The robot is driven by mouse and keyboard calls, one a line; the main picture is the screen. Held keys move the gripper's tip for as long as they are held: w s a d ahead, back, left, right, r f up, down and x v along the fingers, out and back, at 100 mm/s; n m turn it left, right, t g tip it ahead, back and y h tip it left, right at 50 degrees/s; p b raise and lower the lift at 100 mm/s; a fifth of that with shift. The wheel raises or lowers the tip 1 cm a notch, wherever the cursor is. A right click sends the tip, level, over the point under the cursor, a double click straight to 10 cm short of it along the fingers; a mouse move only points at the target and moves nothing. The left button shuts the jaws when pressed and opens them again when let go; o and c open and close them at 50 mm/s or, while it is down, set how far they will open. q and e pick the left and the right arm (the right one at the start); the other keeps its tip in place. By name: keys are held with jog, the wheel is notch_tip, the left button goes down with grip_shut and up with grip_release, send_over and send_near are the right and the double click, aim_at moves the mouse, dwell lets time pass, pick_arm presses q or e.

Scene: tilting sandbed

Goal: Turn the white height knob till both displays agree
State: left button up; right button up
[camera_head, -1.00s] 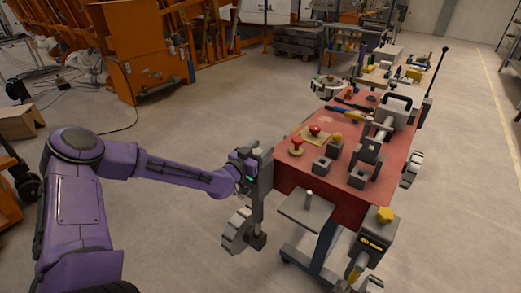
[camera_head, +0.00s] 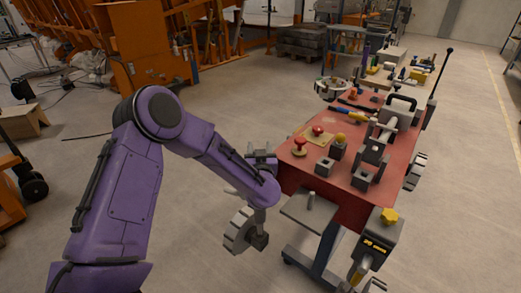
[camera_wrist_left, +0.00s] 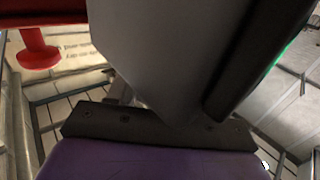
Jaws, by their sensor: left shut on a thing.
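A large pale, lobed knob (camera_head: 238,232) stands at the near left side of the red table, below its top. My left gripper (camera_head: 258,240) is beside it, shut at its hub side; my purple forearm and wrist hide much of the gripper. The exact contact is not clear. A grey box (camera_head: 378,240) at the table's near right end bears a small yellow-marked panel; no numbers are readable, and I cannot pick out two displays. In the left wrist view, a large grey shape blocks most of the scene. My right gripper is not in view.
The red table (camera_head: 345,205) carries red buttons (camera_head: 300,147), grey blocks and tools. A grey shelf (camera_head: 308,212) juts out right of the knob. Another lobed wheel (camera_head: 415,172) is on the table's far right side.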

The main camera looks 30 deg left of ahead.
pick_arm(q)
jog(key=shift+n+g+y, duration=0.5)
jog(key=shift+y, duration=0.1)
jog(key=o, duration=1)
jog(key=shift+s+d, duration=0.1)
jog(key=b+v, duration=0.1)
jog(key=v, duration=0.9)
jog(key=shift+s+b, duration=0.15)
jog(key=shift+b, duration=0.15)
